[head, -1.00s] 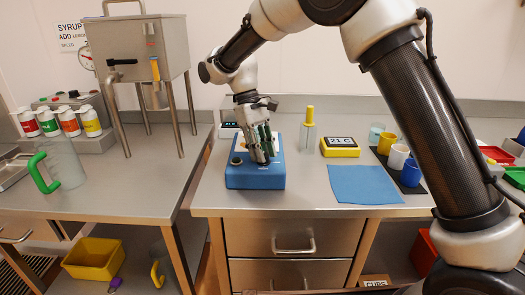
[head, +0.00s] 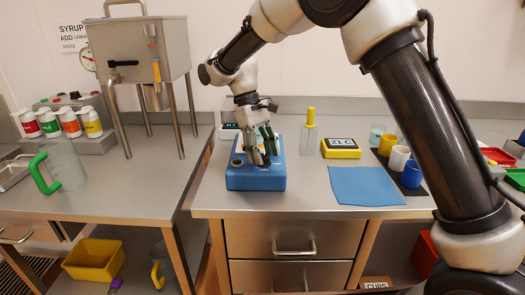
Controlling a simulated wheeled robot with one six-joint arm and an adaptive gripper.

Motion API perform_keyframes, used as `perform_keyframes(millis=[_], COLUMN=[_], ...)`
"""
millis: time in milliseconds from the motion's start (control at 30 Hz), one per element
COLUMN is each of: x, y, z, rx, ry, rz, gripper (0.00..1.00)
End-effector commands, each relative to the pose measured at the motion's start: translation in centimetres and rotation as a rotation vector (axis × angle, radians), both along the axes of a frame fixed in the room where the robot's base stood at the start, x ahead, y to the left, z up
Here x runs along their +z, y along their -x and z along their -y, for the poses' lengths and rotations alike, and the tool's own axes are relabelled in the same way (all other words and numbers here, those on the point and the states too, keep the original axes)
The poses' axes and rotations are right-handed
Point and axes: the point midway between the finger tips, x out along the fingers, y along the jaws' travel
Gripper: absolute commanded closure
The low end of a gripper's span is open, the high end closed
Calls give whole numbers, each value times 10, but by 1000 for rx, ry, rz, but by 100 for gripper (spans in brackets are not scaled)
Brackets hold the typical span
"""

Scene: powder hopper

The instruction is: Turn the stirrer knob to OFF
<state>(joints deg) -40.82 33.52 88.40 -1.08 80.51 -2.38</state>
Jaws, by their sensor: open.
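The stirrer is a blue box (head: 256,180) near the front left of the right-hand counter. A small round dark knob (head: 237,162) shows on the left of its sloped top face. My gripper (head: 262,161) is open and points down over the top of the blue box, just right of the knob. Its fingers cover the middle of the box's top. Whether a fingertip touches the box or the knob, I cannot tell. Any OFF marking is too small to read.
A clear bottle with a yellow cap (head: 309,134), a yellow display box (head: 341,148) and a blue cloth (head: 366,185) lie right of the stirrer. Several cups (head: 398,157) stand further right. A steel hopper (head: 140,50) on legs stands left.

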Motion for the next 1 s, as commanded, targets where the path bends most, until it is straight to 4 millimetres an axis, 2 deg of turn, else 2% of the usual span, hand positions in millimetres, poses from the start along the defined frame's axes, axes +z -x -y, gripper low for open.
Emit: perform_keyframes(millis=[167, 600, 800, 1000], x=[12, 94, 110, 111], y=[-4, -29, -33, -33], z=[-4, -28, -32, -32], rx=[0, 0, 0, 0], ry=[-1, -1, 0, 0], rz=[1, 1, 0, 0], gripper=[50, 50, 50, 50])
